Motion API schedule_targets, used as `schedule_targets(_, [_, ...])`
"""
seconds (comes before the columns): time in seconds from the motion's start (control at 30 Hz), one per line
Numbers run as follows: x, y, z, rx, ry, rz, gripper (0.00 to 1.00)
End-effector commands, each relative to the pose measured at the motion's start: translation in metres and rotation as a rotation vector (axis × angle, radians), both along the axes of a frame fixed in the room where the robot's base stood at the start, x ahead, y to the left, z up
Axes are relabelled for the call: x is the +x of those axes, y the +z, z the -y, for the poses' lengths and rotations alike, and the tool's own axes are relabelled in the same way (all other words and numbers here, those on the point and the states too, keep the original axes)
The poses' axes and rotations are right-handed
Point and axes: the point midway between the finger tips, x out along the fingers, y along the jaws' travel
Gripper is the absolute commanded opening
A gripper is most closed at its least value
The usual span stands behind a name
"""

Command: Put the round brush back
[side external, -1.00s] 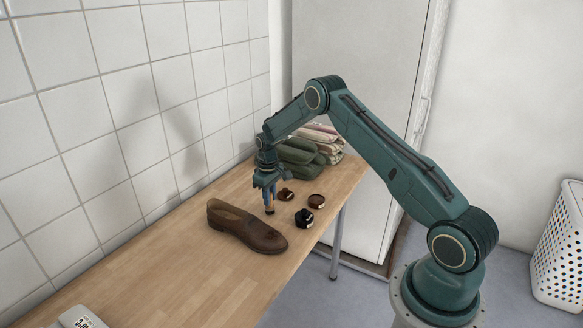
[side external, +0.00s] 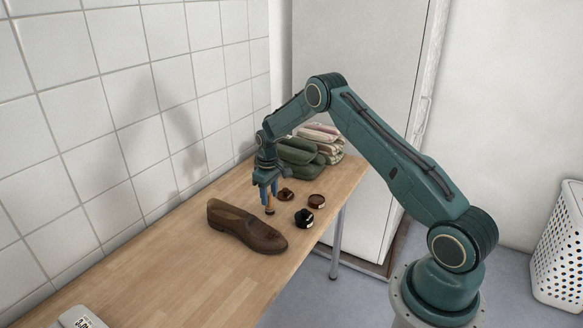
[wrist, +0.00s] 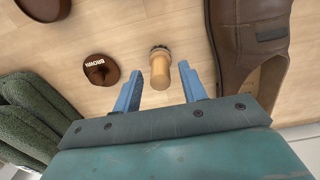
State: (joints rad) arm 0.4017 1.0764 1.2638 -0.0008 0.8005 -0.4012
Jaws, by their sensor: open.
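The round brush (side external: 270,208) has a light wooden handle and dark bristles. It stands upright on its bristles on the wooden table, just behind the shoe's toe in the side view. In the wrist view the brush (wrist: 160,70) shows between and a little beyond the blue fingertips, with clear gaps on both sides. My gripper (side external: 269,188) is open and points down over it; the wrist view also shows my gripper (wrist: 163,92) empty. The brown leather shoe (side external: 246,227) lies beside the brush; its side fills the right of the wrist view (wrist: 245,60).
A small brown item (side external: 285,196), labelled BROWN in the wrist view (wrist: 103,75), lies near the brush. A brown round tin (side external: 316,201) and a dark round item (side external: 304,218) are close by. The near table (side external: 180,270) is mostly clear.

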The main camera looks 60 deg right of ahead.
Motion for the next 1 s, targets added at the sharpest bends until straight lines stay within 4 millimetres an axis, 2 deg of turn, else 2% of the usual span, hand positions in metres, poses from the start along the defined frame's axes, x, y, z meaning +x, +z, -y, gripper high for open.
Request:
schedule_targets(0.6, [0.000, 0.091, 0.000, -0.001, 0.000, 0.003, 0.42])
schedule_targets(0.8, [0.000, 0.108, 0.000, 0.000, 0.000, 0.001, 0.42])
schedule_targets(1.0, [0.000, 0.112, 0.000, 0.000, 0.000, 0.000, 0.42])
